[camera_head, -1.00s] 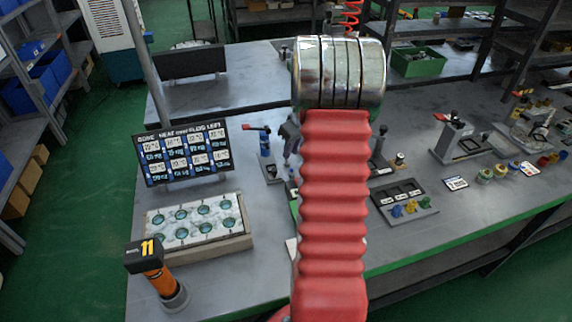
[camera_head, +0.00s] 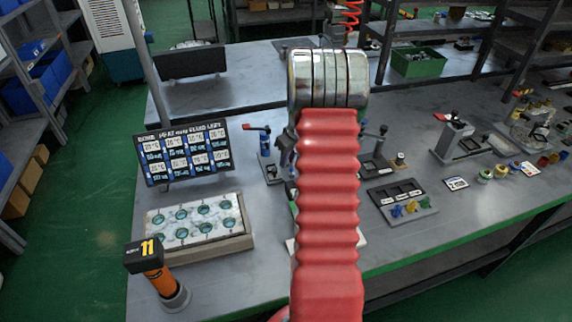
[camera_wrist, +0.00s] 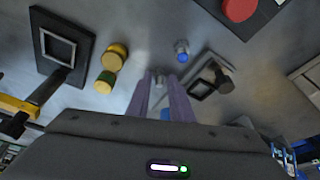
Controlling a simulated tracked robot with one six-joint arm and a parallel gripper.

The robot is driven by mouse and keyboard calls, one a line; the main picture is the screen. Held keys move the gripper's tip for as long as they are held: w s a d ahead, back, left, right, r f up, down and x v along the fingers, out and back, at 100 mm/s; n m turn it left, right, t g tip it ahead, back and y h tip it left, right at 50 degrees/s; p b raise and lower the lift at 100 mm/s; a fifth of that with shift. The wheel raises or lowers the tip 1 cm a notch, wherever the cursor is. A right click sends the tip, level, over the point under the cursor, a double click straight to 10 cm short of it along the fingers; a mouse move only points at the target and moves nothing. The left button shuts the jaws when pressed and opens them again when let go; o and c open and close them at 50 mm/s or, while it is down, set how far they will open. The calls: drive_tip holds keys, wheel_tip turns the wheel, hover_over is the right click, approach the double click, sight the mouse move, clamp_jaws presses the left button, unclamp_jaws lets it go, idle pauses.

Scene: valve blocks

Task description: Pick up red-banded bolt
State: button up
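My gripper (camera_wrist: 160,80) shows in the wrist view as two purple-grey fingers with a gap between them. It looks open. A small pale, blurred thing shows near the fingertips; I cannot tell what it is. A small blue-banded bolt-like piece (camera_wrist: 182,50) stands on the grey table just beyond the fingertips, apart from them. A red round piece (camera_wrist: 238,9) shows at the top edge, and I cannot tell whether it belongs to a bolt. I cannot make out a red-banded bolt for sure in either view. In the head view my red arm hides the gripper.
A yellow piece (camera_wrist: 117,54), a green-and-yellow piece (camera_wrist: 105,82) and a square-framed black fixture (camera_wrist: 64,45) lie left in the wrist view. The head view shows a block with round holes (camera_head: 215,247), a display board (camera_head: 185,152), an orange post (camera_head: 160,275) and a green bin (camera_head: 418,66).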

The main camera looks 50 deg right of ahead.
drive_tip(key=shift+c, duration=0.6)
clamp_jaws()
